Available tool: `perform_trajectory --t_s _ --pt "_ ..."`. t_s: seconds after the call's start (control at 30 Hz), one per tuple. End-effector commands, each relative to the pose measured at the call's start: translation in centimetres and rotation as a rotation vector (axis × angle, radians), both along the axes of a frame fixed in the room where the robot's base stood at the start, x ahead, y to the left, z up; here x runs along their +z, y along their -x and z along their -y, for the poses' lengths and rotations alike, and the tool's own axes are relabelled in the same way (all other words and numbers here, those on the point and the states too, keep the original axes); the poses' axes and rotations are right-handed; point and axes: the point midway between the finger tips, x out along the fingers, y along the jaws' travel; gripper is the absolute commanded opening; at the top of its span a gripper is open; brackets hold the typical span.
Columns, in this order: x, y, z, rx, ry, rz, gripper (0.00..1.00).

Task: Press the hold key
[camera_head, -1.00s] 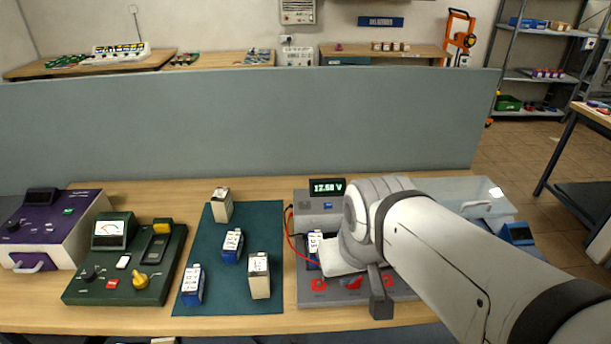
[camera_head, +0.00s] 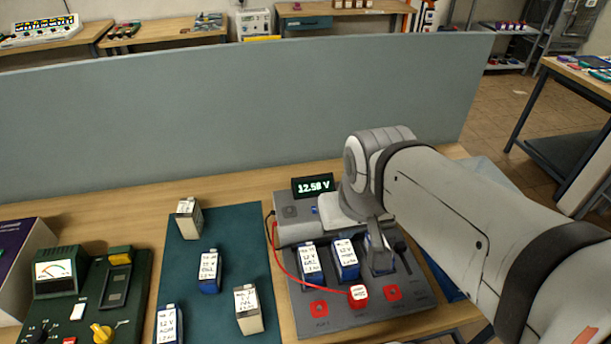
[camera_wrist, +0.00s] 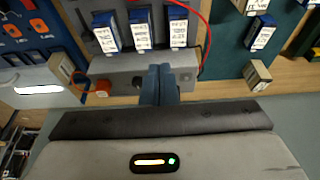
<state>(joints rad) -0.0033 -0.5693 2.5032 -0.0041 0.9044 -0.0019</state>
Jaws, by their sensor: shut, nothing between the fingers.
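The grey battery tester (camera_head: 340,320) stands on the bench, its lit display (camera_head: 313,185) reading about 12.58 V.
Blue batteries (camera_head: 344,259) stand in the tester, with red pads (camera_head: 319,308) in front. A red lead (camera_head: 280,262) runs to a red block (camera_head: 358,296). A green mat (camera_head: 226,228) holds more batteries. A grey partition (camera_head: 200,120) stands behind.

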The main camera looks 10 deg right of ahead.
Motion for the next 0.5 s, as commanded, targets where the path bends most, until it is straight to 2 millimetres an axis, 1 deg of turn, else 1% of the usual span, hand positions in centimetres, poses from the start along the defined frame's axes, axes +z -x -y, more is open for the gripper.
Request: perform_trajectory --t_s 0.17,0.27,0.37,0.47,0.5 --pt "-0.2 -0.5 0.3 0.032 0.034 -0.015 0.0" --pt "-0.8 -1.9 1.6 0.118 0.125 -0.054 0.0" --pt "-1.6 -4.4 2.5 0.267 0.275 -0.109 0.0" --pt "-2.5 -7.9 3.1 0.461 0.456 -0.168 0.0" --pt "-2.9 -9.4 3.2 0.542 0.529 -0.19 0.0"
